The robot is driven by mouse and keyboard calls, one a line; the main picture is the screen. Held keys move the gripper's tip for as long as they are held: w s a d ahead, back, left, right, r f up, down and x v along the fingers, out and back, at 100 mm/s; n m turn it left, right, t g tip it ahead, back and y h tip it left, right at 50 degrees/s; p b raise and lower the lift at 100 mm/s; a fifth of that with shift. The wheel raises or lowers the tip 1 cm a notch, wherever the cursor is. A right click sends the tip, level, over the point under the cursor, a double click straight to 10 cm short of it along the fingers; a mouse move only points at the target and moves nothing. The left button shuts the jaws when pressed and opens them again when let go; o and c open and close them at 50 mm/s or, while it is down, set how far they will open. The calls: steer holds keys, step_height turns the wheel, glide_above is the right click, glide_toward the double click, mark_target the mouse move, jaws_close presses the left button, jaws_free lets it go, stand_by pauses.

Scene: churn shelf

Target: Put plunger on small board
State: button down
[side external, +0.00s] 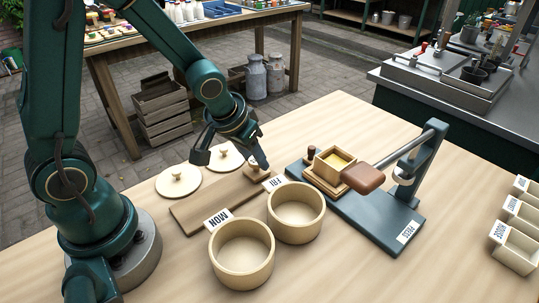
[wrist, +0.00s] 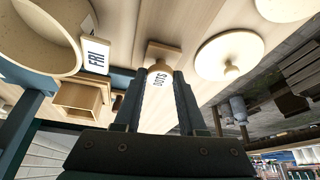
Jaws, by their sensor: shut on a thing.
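The plunger (wrist: 162,68) is a pale wooden piece with a square base and an upright part labelled DOTS. My gripper (wrist: 160,80) is shut on its upright part in the wrist view. In the side view the plunger (side external: 257,174) shows under my gripper (side external: 260,164), at the far right end of the small board (side external: 205,204). The board is a flat brown wooden strip on the table. I cannot tell whether the plunger's base rests on the board or is just above it. The fingers partly hide the plunger.
Round tubs labelled MON (side external: 242,253) and FRI (side external: 296,213) stand in front of the board. Two round knobbed lids (side external: 178,181) (side external: 223,156) lie behind it. A blue press (side external: 375,215) with a square wooden box (side external: 335,163) stands right. Labelled bins (side external: 515,250) line the right edge.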

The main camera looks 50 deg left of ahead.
steer(key=shift+f, duration=0.1)
steer(key=shift+c, duration=2.4)
jaws_free()
steer(key=a+v, duration=0.1)
steer(key=v, duration=1.1)
steer(key=s+d+r+m+h, duration=0.1)
steer(key=s+d+m, duration=0.1)
steer(key=s, duration=0.6)
steer(key=shift+s+d+t, duration=0.25)
steer(key=shift+d+t, duration=0.15)
steer(key=shift+d, duration=0.3)
steer(key=shift+r, duration=0.15)
